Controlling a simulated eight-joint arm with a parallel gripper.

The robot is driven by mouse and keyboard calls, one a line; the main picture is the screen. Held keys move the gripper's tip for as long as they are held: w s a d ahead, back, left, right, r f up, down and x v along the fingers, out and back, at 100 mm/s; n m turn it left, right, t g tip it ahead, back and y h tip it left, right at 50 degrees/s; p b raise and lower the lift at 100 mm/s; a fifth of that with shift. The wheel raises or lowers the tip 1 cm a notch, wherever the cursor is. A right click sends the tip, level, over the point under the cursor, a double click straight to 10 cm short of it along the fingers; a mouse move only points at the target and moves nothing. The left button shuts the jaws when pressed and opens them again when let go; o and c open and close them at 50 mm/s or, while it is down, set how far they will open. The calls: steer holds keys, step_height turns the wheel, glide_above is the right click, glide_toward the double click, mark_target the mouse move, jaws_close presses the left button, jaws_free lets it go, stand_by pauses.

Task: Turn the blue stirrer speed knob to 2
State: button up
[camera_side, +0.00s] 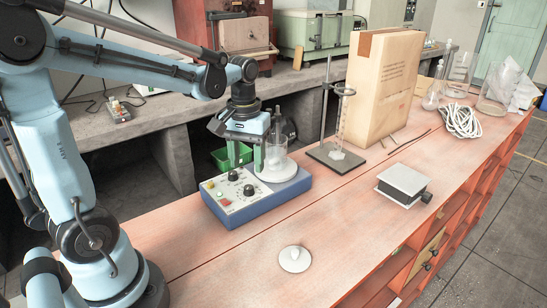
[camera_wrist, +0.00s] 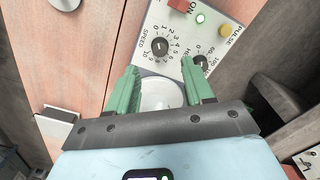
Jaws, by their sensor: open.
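The stirrer (camera_side: 241,215) has a blue body, a pale control panel and a round white plate carrying a glass vessel (camera_side: 274,145). Its black speed knob (camera_wrist: 161,46) sits inside a numbered dial; I cannot read its pointer surely. In the side view the speed knob (camera_side: 249,190) is the nearer of two black knobs. The heat knob (camera_wrist: 203,63) is beside it. My gripper (camera_wrist: 164,76) is open and empty, its green fingers pointing down over the stirrer. In the side view my gripper (camera_side: 246,167) is above and behind the knobs, apart from the speed knob.
A red switch (camera_wrist: 183,4) and yellow pulse button (camera_wrist: 225,31) lie near the knobs. A ring stand (camera_side: 327,152) and tall cardboard box (camera_side: 376,90) stand to the right. A small white dish (camera_side: 295,260) and a flat-topped jack (camera_side: 403,182) are in front, with bare bench between.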

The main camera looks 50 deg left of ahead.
mark_target(249, 187)
steer(key=shift+f, duration=3.3)
jaws_close()
